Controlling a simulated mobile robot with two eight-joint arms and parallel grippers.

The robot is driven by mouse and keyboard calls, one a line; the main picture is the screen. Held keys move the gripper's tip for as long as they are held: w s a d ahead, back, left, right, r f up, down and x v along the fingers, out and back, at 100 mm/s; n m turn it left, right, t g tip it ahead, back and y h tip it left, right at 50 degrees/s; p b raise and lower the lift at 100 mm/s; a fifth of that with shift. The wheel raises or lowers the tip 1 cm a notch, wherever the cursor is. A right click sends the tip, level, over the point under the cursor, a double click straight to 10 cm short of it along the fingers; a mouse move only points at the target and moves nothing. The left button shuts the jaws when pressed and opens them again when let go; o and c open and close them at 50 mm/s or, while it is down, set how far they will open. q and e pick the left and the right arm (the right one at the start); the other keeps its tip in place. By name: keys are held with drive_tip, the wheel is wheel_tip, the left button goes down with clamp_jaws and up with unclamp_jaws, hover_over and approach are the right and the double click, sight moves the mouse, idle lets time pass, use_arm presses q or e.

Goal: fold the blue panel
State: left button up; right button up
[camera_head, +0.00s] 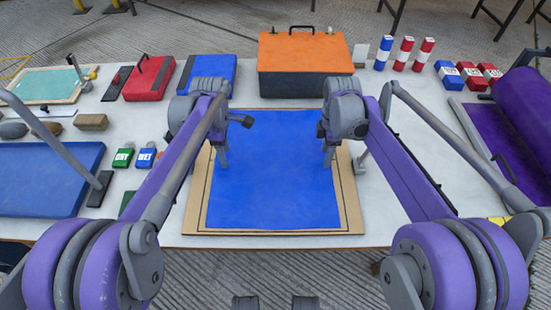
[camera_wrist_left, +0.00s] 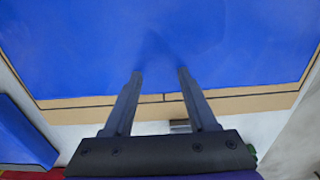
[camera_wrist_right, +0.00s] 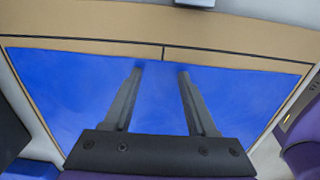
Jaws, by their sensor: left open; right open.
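The blue panel (camera_head: 270,190) lies flat and spread out on a tan board (camera_head: 353,205) with a dark outline, in the middle of the table. My left gripper (camera_head: 223,162) is open over the panel's left part. In the left wrist view its two fingers (camera_wrist_left: 160,74) are apart with only blue panel between the tips. My right gripper (camera_head: 328,160) is open over the panel's right edge. In the right wrist view its fingers (camera_wrist_right: 156,72) are apart, with tips near the panel's edge by the board's border. Whether any fingertip touches the panel I cannot tell.
An orange-topped box (camera_head: 305,52) stands behind the board. A thick blue pad (camera_head: 45,180) and small green and blue blocks lie to the left. A purple roll (camera_head: 523,105) lies on the right. Bare white table (camera_head: 415,130) shows between board and roll.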

use_arm(q)
drive_tip(key=shift+f, duration=0.25)
use_arm(e)
drive_tip(key=shift+f, duration=0.3)
use_arm(q)
drive_tip(key=shift+r, duration=0.15)
drive_tip(key=shift+c, duration=0.6)
use_arm(e)
drive_tip(key=shift+r, duration=0.15)
drive_tip(key=shift+c, duration=0.6)
use_arm(q)
clamp_jaws()
use_arm(e)
clamp_jaws()
use_arm(q)
drive_tip(key=shift+r, duration=0.1)
use_arm(e)
drive_tip(key=shift+r, duration=0.1)
